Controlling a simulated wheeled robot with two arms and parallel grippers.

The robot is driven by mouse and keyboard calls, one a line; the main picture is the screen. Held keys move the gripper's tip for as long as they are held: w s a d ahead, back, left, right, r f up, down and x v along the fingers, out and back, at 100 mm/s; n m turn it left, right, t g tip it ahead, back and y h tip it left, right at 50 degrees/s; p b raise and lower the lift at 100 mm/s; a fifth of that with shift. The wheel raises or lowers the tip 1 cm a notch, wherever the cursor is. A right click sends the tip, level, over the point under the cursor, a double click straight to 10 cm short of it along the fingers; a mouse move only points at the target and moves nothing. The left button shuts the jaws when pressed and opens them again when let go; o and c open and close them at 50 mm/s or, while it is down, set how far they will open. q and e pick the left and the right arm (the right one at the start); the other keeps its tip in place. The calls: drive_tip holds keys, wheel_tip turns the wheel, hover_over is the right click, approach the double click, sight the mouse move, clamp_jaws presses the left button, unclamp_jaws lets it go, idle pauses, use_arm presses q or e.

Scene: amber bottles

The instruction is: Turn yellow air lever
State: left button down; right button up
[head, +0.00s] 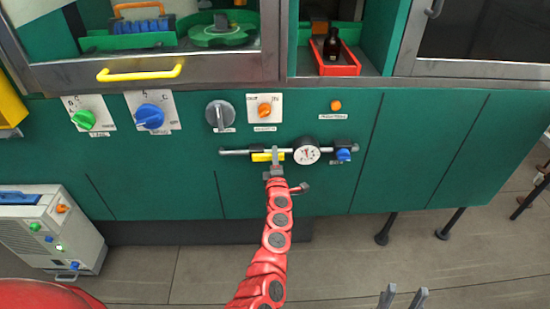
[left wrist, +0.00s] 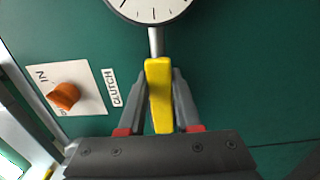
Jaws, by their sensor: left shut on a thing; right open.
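The yellow air lever (head: 261,157) sits on a thin metal pipe on the green machine front, left of a round white gauge (head: 306,151). In the left wrist view the yellow lever (left wrist: 159,95) stands between the fingers, with the gauge (left wrist: 150,5) at the top. My left gripper (head: 275,160) is at the lever, and it also shows in the left wrist view (left wrist: 160,100), shut on the lever with a finger on each side. My right gripper (head: 403,297) is at the bottom edge of the head view, open and empty, over the floor.
An orange clutch knob (head: 264,109) is above the pipe. Beside it are a grey knob (head: 220,114), a blue knob (head: 149,116) and a green knob (head: 84,119). A small blue valve (head: 343,155) is right of the gauge. A red tray (head: 336,62) holds dark bottles.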

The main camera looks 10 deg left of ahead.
use_arm(q)
drive_tip(key=c, duration=0.6)
unclamp_jaws()
drive_tip(key=shift+s+d, duration=0.1)
drive_tip(key=shift+s+r, duration=0.1)
drive_tip(key=shift+s, duration=0.15)
drive_tip(key=v, duration=1.6)
drive_tip(key=shift+s, duration=0.35)
drive_tip(key=shift+d, duration=0.15)
